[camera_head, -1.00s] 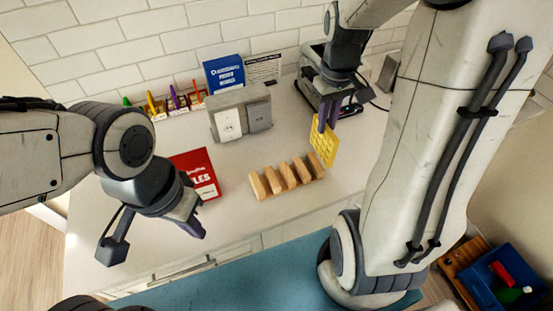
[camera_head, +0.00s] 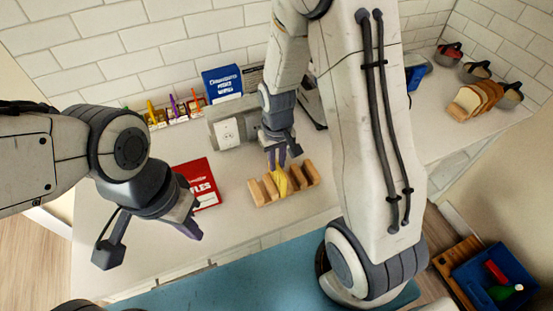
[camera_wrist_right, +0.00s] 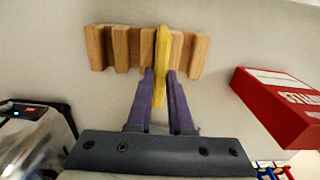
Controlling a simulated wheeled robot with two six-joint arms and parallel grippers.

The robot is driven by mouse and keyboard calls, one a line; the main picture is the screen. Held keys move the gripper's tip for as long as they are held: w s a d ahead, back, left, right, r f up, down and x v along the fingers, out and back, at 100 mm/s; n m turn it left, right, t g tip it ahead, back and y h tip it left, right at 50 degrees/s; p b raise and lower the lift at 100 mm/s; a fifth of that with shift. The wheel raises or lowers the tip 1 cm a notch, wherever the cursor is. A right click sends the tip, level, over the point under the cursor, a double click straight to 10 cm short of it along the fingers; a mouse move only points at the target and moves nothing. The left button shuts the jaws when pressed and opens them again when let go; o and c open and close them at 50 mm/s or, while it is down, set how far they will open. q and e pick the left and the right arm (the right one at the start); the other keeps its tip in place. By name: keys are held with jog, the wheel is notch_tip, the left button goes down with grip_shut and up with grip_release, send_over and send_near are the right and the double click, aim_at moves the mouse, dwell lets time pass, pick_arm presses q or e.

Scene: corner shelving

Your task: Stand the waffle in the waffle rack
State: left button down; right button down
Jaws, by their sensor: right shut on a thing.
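The yellow waffle (camera_head: 281,183) is held on edge by my right gripper (camera_head: 276,162). It is over or between the middle dividers of the wooden waffle rack (camera_head: 259,194). In the right wrist view, the purple fingers of my right gripper (camera_wrist_right: 160,85) close on the thin waffle (camera_wrist_right: 162,50), which lines up with a gap between dividers of the rack (camera_wrist_right: 97,48). I cannot tell if its lower edge touches the rack's base. My left gripper (camera_head: 190,226) hangs near the counter's front left, away from the rack, with its opening unclear.
A red box (camera_head: 203,178) lies left of the rack. Sliced bread (camera_head: 474,101) is at the far right. A toaster (camera_wrist_right: 35,135) shows in the wrist view.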

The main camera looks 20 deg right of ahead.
jog(key=shift+f, duration=0.1)
jog(key=shift+f, duration=0.15)
jog(key=c, duration=0.8)
grip_release()
jog(key=shift+r, duration=0.2)
notch_tip(320, 180, up, 12)
jog(key=b, duration=0.1)
jog(key=s+a+n, duration=0.2)
jog(key=s+a, duration=0.2)
jog(key=s, duration=0.2)
jog(key=s+a+r+n, duration=0.1)
jog(key=s+a+n, duration=0.1)
jog(key=s+a, duration=0.2)
jog(key=s+a+r+n+y, duration=0.1)
jog(key=s+a, duration=0.3)
jog(key=s, duration=0.4)
jog(key=shift+s+a+r+n, duration=0.25)
jog(key=shift+a+n, duration=0.05)
jog(key=shift+n, duration=0.6)
